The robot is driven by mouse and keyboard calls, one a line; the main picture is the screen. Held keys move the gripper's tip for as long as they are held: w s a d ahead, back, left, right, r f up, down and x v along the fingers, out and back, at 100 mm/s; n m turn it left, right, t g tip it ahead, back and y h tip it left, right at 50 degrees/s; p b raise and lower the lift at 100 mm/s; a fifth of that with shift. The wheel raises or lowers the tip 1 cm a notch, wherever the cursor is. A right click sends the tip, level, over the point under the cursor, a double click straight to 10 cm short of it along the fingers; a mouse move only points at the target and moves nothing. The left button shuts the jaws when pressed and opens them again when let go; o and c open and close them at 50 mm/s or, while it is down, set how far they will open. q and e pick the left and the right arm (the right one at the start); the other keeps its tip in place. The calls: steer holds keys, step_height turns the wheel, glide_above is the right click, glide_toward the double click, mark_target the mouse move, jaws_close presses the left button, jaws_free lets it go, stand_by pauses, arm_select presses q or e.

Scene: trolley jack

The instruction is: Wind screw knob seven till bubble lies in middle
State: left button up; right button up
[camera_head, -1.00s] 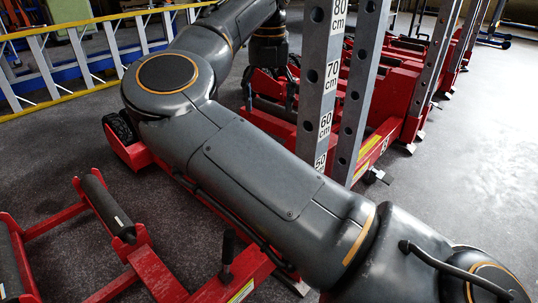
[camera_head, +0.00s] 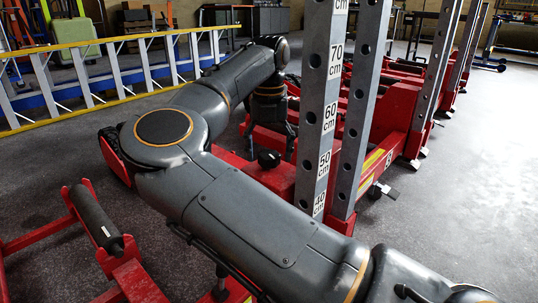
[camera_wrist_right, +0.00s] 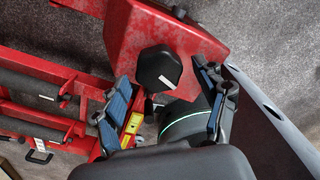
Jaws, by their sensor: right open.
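A black faceted knob (camera_wrist_right: 158,68) with a white mark sits on a red jack part (camera_wrist_right: 165,30) in the right wrist view. My right gripper (camera_wrist_right: 163,78) is open, its blue-padded fingers on either side of the knob, not visibly gripping it. In the head view my right gripper (camera_head: 272,128) points down beyond my own arm, above the red jack. A black round knob (camera_head: 268,158) stands in front of it; I cannot tell if it is the same one. No number seven is readable and no bubble can be made out. My left gripper is not in view.
Grey perforated uprights (camera_head: 324,110) with cm labels stand right of the gripper. More red jacks (camera_head: 410,110) line up behind, one marked 8. A red frame with a black roller (camera_head: 97,219) lies left. A yellow-edged ladder (camera_head: 130,75) is behind. Floor at right is clear.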

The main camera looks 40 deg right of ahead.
steer(key=shift+c, duration=0.2)
steer(key=c, duration=1.1)
steer(key=m+p, duration=0.1)
steer(key=p, duration=0.1)
steer(key=m+p, duration=0.1)
steer(key=p, duration=0.2)
steer(key=shift+r+m, duration=0.3)
steer(key=shift+r, duration=0.05)
steer(key=shift+f+m+p, duration=0.15)
steer(key=shift+m+p, duration=0.45)
steer(key=shift+f, duration=0.15)
steer(key=o, duration=1.1)
steer(key=shift+o, duration=0.2)
steer(key=shift+w, duration=0.1)
